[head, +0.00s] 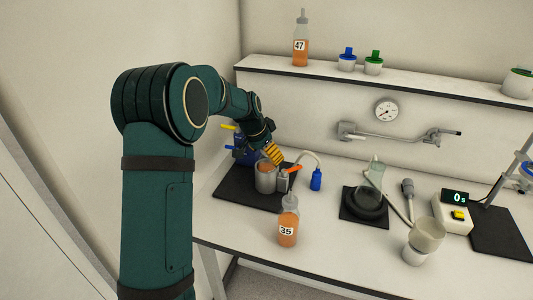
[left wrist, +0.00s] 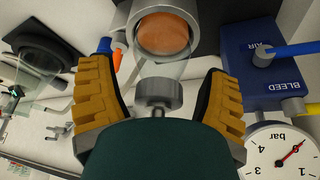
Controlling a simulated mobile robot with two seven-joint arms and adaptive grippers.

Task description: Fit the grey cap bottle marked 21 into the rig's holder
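My left gripper (head: 274,156) is over the rig's grey cylindrical holder (head: 265,181). In the left wrist view its yellow-padded fingers (left wrist: 162,106) stand apart, with a grey cap (left wrist: 158,97) between them and a gap on each side. Below the cap, a clear shoulder leads to orange juice (left wrist: 166,36) inside the holder's ring (left wrist: 139,42). This bottle appears to stand in the holder. Its number is hidden, so I cannot confirm it is 21. My right gripper is not in view.
A bottle marked 35 (head: 288,228) stands close in front of the rig's black base (head: 228,190). A blue bleed unit (left wrist: 262,65) with a gauge (left wrist: 284,150) is beside the holder. Bottle 47 (head: 300,50) is on the shelf (head: 410,80). A black round dish (head: 368,204) stands to the right.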

